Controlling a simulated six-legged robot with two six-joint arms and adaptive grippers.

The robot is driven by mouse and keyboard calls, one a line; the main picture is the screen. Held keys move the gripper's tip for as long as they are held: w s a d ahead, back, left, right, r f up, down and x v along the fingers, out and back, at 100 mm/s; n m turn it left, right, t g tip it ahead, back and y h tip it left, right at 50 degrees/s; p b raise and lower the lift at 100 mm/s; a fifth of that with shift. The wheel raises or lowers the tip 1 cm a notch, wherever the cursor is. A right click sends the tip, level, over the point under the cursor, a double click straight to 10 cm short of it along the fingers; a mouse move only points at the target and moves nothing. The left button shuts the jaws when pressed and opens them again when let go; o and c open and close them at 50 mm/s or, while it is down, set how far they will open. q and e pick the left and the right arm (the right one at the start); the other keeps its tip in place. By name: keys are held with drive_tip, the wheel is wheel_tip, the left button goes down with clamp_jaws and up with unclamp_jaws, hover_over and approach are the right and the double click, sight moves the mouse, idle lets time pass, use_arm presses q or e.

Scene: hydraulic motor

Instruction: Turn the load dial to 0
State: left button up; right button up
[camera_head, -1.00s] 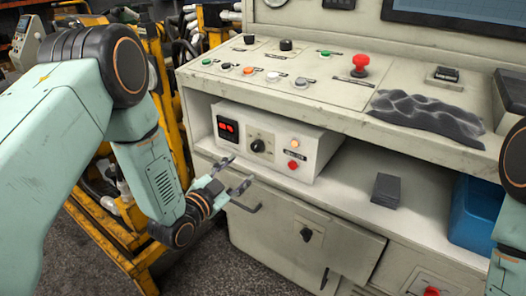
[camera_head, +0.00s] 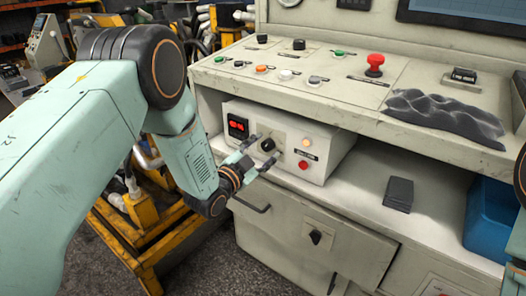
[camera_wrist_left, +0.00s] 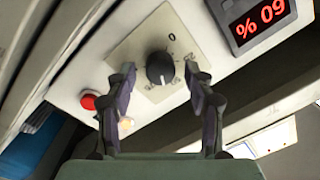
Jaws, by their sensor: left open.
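The load dial, a black knob (camera_head: 268,144), sits on a pale plate on the front of the white control box (camera_head: 318,139). In the left wrist view the dial (camera_wrist_left: 160,68) shows upside down, with a 0 mark above it in the picture. The red display (camera_wrist_left: 262,14) beside it reads 60 %, inverted. My left gripper (camera_head: 264,151) is open in front of the dial. In the wrist view its fingers (camera_wrist_left: 160,80) stand apart, one to each side of the knob; contact cannot be told. My right gripper is out of view.
A red button (camera_head: 303,165) and a lit button (camera_head: 307,142) are right of the dial. The console shelf with buttons (camera_head: 340,85) overhangs the box. A dark block (camera_head: 398,193) and blue bin (camera_head: 490,213) are to the right. A drawer handle (camera_head: 252,204) is below.

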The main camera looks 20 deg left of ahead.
use_arm(q)
drive_tip(key=shift+a, duration=0.1)
drive_tip(key=shift+c, duration=0.7)
clamp_jaws()
